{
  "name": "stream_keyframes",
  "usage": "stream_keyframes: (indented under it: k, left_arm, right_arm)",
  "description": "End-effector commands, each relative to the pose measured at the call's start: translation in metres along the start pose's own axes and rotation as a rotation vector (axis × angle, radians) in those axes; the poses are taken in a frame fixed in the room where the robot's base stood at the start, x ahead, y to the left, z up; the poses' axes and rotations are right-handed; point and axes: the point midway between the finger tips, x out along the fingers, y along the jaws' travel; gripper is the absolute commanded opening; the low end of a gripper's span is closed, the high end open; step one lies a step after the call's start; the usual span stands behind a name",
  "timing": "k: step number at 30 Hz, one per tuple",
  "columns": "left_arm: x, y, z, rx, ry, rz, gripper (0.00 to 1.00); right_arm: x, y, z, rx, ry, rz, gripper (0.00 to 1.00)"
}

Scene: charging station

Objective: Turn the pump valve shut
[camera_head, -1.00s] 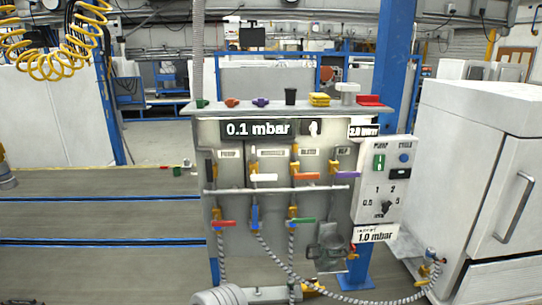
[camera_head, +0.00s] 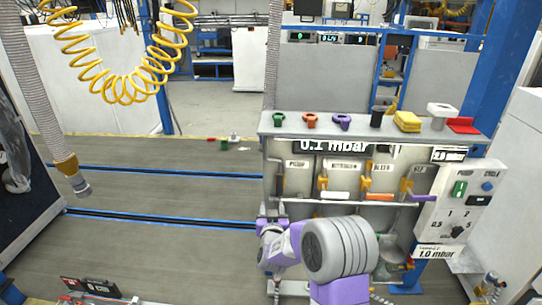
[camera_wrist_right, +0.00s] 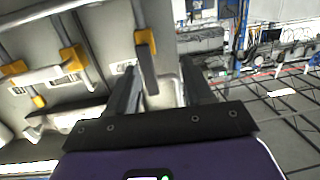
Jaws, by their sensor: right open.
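The pump valve (camera_head: 279,180) is the leftmost valve under the 0.1 mbar display, with a dark lever standing upright along its pipe. In the right wrist view a dark lever with a yellow valve body (camera_wrist_right: 146,42) lies between the two finger lines, nearer the left finger; contact cannot be told. My right gripper (camera_head: 270,214) is just below the pump valve in the head view, partly hidden by my own wrist. In the wrist view its dark fingers (camera_wrist_right: 164,78) are apart and hold nothing. My left gripper is not in view.
Coloured parts stand on the shelf (camera_head: 360,126) above. A control box (camera_head: 462,212) is at the right.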

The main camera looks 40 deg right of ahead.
Motion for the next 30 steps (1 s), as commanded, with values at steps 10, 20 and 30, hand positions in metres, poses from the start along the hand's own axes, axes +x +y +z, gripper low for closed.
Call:
stream_keyframes:
  k: [10,20,30]
  left_arm:
    - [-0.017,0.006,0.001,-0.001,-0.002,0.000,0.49]
    - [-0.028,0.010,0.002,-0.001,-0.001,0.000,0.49]
    - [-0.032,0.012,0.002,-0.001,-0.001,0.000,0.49]
  right_arm:
    - [0.014,0.029,-0.064,0.007,0.120,0.085,0.51]
    - [0.060,0.032,-0.068,0.006,0.118,0.083,0.51]
    - [0.078,0.033,-0.069,0.009,0.116,0.081,0.51]
